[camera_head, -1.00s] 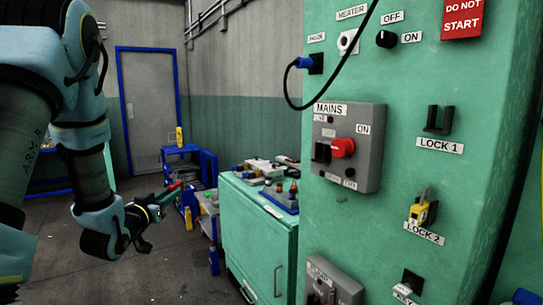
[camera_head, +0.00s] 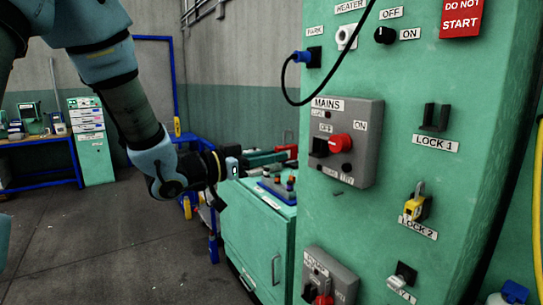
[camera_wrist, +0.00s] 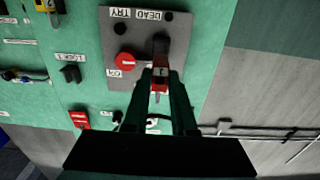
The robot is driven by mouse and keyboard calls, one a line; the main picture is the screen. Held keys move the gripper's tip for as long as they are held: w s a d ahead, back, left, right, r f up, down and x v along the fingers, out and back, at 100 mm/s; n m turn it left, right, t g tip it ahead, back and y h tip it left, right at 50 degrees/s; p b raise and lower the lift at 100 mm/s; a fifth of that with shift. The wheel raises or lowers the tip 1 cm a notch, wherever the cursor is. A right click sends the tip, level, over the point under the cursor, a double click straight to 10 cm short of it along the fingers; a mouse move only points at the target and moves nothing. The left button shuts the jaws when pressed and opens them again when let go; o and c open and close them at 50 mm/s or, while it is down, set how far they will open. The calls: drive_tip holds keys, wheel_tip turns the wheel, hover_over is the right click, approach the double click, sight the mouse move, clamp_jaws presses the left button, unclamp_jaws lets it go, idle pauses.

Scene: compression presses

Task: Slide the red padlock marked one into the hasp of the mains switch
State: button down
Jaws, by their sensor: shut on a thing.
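My gripper (camera_head: 280,157) is left of the mains switch box (camera_head: 366,150) in the head view. It is shut on the red padlock (camera_head: 291,151), which is marked 1 in the wrist view (camera_wrist: 161,72). The grey box carries a red knob (camera_head: 340,145) and a black hasp (camera_head: 318,147) at its left side. In the head view the padlock is apart from the hasp, to its left at about the same height. In the wrist view the padlock lines up with the black hasp (camera_wrist: 160,43) and overlaps its end; the shackle is hard to see.
Lock 1 hook (camera_head: 435,117) on the green cabinet is empty. A yellow padlock (camera_head: 415,204) hangs at Lock 2. A black cable with a blue plug (camera_head: 302,60) hangs above the mains box. A pump switch box (camera_head: 330,280) is below. A low green cabinet (camera_head: 255,235) stands under my gripper.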

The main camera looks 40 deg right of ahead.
drive_tip(key=shift+s+d+b, duration=0.15)
drive_tip(key=shift+d+b, duration=0.2)
drive_tip(key=shift+d, duration=2.4)
drive_tip(key=shift+s+d+b, duration=0.1)
drive_tip(key=shift+d+b, duration=0.35)
drive_tip(key=shift+d, duration=1.4)
drive_tip(key=c, duration=0.6)
unclamp_jaws()
drive_tip(key=shift+c, duration=0.2)
drive_tip(key=shift+a, duration=0.1)
drive_tip(key=b, duration=0.3)
approach(292, 152)
drive_tip(key=d, duration=0.3)
drive_tip(key=shift+w+d+f, duration=0.2)
drive_tip(key=shift+w+d, duration=0.15)
drive_tip(key=shift+w, duration=0.05)
drive_tip(key=shift+w, duration=0.1)
